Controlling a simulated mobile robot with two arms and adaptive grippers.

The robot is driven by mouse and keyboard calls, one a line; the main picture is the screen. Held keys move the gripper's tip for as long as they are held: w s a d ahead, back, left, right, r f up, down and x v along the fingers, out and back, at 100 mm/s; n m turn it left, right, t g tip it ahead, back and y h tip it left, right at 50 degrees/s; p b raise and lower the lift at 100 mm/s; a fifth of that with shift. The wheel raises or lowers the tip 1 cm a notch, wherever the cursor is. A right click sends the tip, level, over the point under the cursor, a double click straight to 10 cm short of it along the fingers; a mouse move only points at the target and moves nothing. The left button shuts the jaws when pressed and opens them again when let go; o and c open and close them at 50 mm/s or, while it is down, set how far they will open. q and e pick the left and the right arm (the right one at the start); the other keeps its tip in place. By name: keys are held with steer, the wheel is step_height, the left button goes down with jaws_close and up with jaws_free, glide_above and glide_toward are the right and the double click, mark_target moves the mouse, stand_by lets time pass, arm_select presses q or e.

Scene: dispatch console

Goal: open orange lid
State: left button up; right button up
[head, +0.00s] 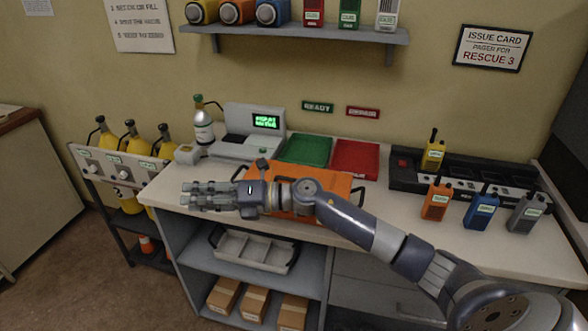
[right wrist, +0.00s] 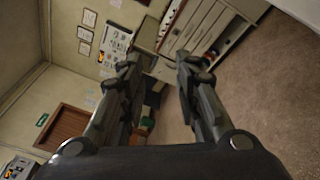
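The orange lid (head: 338,184) lies flat on the white counter, seemingly shut, with dark handles at its sides. My right arm crosses in front of it in the head view and hides much of its middle. My right gripper (head: 190,195) is past the lid's left side, over the counter's left front edge, pointing left and not seen touching anything. In the right wrist view, the right gripper's fingers (right wrist: 155,75) are apart with nothing between them. The lid does not show in that view. My left gripper is not in view.
Green tray (head: 306,150) and red tray (head: 356,158) lie behind the lid. A console (head: 252,130) stands at the back left. Orange (head: 436,202), blue (head: 481,212) and grey (head: 526,214) radios stand at the right. A shelf (head: 300,32) hangs above.

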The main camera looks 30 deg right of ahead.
steer(key=s+d+r+n+g+h+p, duration=0.1)
steer(key=s+d+r+n+g+h, duration=0.2)
steer(key=d, duration=0.5)
steer(key=s+d+r+n+h, duration=0.1)
steer(key=d+r+n+h, duration=0.15)
steer(key=d+h, duration=0.5)
steer(key=s+d+r+n+g+h+p, duration=0.1)
steer(key=s+d+r+n+g+h, duration=0.2)
steer(key=d, duration=0.7)
steer(key=shift+n+t, duration=0.35)
steer(key=shift+t, duration=0.05)
steer(key=x, duration=0.3)
steer(key=p+x, duration=0.1)
steer(key=x, duration=0.3)
steer(key=p+x, duration=0.1)
steer(key=x, duration=0.3)
steer(key=shift+w+a, duration=0.1)
steer(key=shift+a, duration=0.25)
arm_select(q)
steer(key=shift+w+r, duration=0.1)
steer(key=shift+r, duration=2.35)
arm_select(e)
steer(key=shift+w+f, duration=0.3)
steer(key=shift+f, duration=0.3)
jaws_close()
